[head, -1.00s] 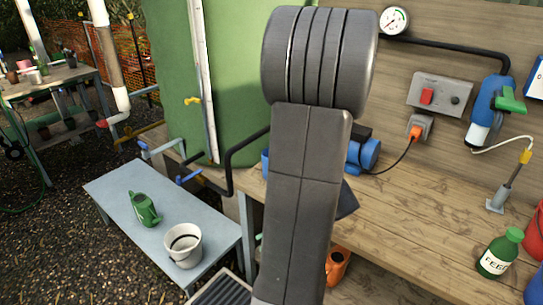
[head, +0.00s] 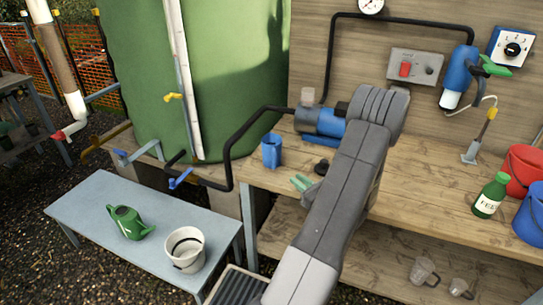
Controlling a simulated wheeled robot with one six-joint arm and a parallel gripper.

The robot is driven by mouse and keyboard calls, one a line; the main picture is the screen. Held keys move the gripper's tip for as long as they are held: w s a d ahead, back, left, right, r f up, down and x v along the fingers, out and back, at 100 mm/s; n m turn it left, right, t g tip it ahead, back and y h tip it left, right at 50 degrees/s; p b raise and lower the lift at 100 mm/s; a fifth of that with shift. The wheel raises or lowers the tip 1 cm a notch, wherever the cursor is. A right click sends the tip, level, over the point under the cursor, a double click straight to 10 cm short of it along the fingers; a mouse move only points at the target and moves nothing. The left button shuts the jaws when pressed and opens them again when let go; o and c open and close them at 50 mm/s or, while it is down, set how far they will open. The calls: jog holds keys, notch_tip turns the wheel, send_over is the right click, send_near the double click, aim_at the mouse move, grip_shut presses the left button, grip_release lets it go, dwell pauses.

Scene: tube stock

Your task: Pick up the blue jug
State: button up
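The blue jug (head: 271,151) stands upright on the wooden workbench (head: 430,195), near its left end. It is left of the blue pump and in front of the green tank. Nothing of my arm touches it in this view. My grey arm rises from the bottom middle to a joint at the upper right of centre, to the right of the jug.
A black pipe (head: 232,150) runs close to the jug's left. A low grey table (head: 85,205) holds a green watering can (head: 128,222) and white bucket (head: 185,250).

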aim_at(275, 165)
jog(key=p+x, duration=0.2)
jog(key=x, duration=1)
jog(key=shift+w+a, duration=0.2)
jog(key=shift+a, duration=0.15)
grip_shut()
